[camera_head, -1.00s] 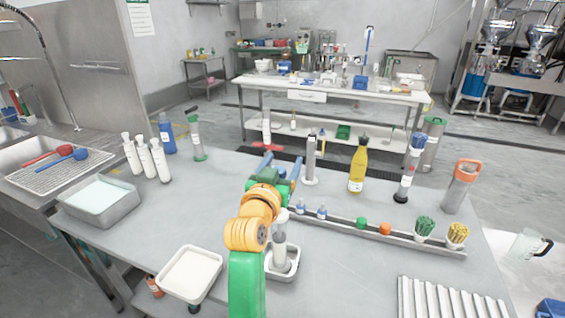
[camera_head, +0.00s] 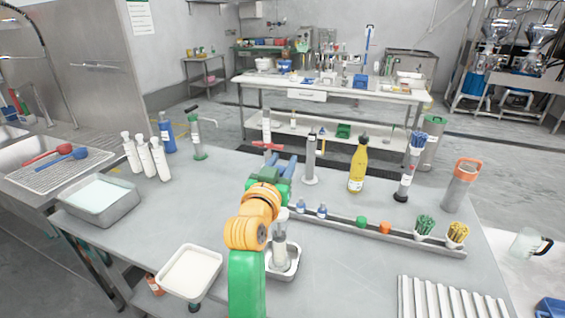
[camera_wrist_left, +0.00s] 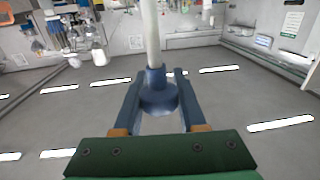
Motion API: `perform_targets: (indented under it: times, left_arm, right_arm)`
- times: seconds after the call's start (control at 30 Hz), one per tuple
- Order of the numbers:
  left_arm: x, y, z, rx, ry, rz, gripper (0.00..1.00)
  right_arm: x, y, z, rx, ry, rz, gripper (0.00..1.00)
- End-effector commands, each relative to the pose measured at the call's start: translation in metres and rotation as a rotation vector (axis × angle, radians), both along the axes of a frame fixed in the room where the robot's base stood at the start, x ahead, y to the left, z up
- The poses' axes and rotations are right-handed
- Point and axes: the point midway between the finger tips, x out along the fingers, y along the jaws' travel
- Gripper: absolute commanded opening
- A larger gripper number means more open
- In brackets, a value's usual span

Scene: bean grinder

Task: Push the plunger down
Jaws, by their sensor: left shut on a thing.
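My left gripper (camera_head: 284,165) reaches over the table in the head view, its blue fingers pointing away. In the left wrist view the gripper (camera_wrist_left: 160,88) is shut on a blue flared knob, which I take to be the plunger (camera_wrist_left: 159,98). A white rod (camera_wrist_left: 151,35) runs from the knob to the top edge of that view. In the head view the gripper and arm hide the knob. A clear cylinder (camera_head: 279,240) stands in a small white tray (camera_head: 293,265) beside my arm. My right gripper is not in view.
A white tray (camera_head: 190,272) lies at the front left and a metal pan (camera_head: 100,205) at the left edge. A rack rail (camera_head: 385,235) with small items runs along the right. A yellow bottle (camera_head: 357,168) stands behind it.

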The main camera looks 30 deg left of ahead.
Motion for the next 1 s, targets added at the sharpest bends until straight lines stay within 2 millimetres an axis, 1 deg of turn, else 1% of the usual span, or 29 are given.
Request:
perform_targets:
  times: [0.7,0.77,0.87,0.9,1.0]
  left_arm:
    - [0.0,0.0,-0.001,0.0,0.001,0.0,0.0]
    - [0.0,0.0,-0.008,0.0,0.003,0.0,0.0]
    - [0.0,0.0,-0.033,-0.001,0.006,-0.001,0.0]
    - [0.0,0.0,-0.044,0.0,0.007,-0.001,0.0]
    - [0.001,0.0,-0.067,0.0,0.007,-0.001,0.0]
  right_arm:
    - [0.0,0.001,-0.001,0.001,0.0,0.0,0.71]
    - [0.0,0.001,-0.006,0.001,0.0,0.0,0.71]
    - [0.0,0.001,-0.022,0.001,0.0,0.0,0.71]
    - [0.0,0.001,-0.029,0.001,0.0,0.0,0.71]
    - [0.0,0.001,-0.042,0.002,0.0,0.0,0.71]
